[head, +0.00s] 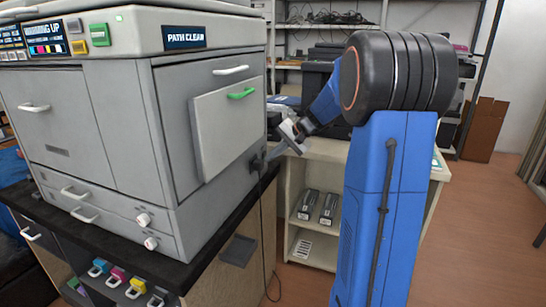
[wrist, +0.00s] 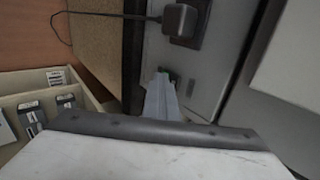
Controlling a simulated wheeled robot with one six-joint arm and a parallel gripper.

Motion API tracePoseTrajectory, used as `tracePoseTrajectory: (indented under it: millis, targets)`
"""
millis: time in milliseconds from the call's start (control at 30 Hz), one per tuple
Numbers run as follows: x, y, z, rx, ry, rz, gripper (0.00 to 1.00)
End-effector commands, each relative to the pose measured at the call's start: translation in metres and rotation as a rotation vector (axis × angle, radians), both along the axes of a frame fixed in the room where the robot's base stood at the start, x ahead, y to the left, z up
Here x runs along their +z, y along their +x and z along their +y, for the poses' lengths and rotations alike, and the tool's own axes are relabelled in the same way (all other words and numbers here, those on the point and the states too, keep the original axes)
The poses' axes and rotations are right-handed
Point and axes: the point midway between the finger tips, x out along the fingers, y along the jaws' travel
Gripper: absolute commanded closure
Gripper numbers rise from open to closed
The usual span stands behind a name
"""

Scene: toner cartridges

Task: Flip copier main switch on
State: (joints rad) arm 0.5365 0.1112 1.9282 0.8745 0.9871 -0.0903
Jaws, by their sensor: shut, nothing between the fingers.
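The grey copier (head: 125,130) stands on a dark counter at the left of the head view. Its display (head: 42,27) is lit and reads "WARMING UP", and a panel on its top edge (head: 185,38) reads "PATH CLEAR". My gripper (head: 272,156) is at the copier's right side, by the rear lower corner. In the wrist view my gripper (wrist: 163,82) is shut and empty, its tips close to the copier's side panel (wrist: 205,85). A small green patch shows at the tips, perhaps the main switch, mostly hidden. I cannot tell whether they touch.
A black plug (wrist: 180,20) with a cable sits in a dark socket just beyond the fingertips. A cream shelf unit (head: 310,225) holding dark cartridges (head: 328,208) stands right of the copier. A brown carton (head: 485,130) stands at the back right. Floor is clear at the right.

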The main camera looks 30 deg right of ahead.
Motion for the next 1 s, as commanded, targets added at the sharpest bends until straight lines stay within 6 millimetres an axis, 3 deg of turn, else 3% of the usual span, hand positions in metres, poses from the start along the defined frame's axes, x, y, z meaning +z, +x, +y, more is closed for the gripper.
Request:
tracePoseTrajectory:
  millis: [1000]
  targets:
    - [0.016, 0.0, 0.0, 0.0, 0.001, -0.001, 1.0]
